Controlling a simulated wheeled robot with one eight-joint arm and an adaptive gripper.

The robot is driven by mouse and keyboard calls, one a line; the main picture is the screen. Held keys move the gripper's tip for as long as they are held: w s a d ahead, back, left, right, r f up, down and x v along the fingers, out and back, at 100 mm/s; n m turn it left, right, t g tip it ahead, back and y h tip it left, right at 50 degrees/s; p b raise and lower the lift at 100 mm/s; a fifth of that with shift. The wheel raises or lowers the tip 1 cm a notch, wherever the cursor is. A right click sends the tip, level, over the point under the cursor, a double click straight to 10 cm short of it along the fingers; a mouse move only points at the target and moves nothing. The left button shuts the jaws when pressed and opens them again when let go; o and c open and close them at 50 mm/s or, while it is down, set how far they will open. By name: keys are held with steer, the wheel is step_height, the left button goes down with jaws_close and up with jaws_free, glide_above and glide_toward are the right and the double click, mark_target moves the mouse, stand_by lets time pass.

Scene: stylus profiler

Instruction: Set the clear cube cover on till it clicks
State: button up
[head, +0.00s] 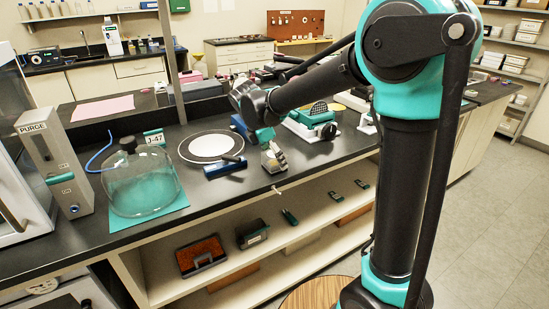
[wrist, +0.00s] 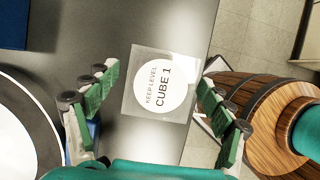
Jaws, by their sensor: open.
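In the wrist view a clear square piece (wrist: 164,84) lies near the bench edge. Its round white label reads "KEEP LEVEL CUBE 1". I see it from above, so its height and what lies under it cannot be told. My gripper (wrist: 158,96) is open, with one green finger to the left of the clear piece and one to the right, both apart from it. In the head view my arm reaches over the bench, and the small details at its end are hard to make out.
A white disc with a dark rim (head: 211,146) lies on the bench beside the arm's end. A glass dome (head: 140,182) stands on a teal mat, left of it. A grey PURGE unit (head: 52,160) stands further left. A wooden barrel (wrist: 262,100) stands beyond the bench edge.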

steer(key=shift+c, duration=0.4)
steer(key=shift+r, duration=3.5)
steer(key=v, duration=1.1)
steer(key=s+d+f+m+y, duration=0.2)
steer(key=s+d+f+m, duration=0.1)
steer(key=d+f+m, duration=1)
steer(key=s+d+f+m+t+y, duration=0.1)
steer(key=s+d+f+m, duration=1)
steer(key=s+d+f, duration=0.3)
step_height(320, 180, down, 2)
steer(key=shift+f+m+t+y, duration=0.15)
steer(key=shift+m+t+y, duration=0.15)
steer(key=shift+m+t, duration=0.1)
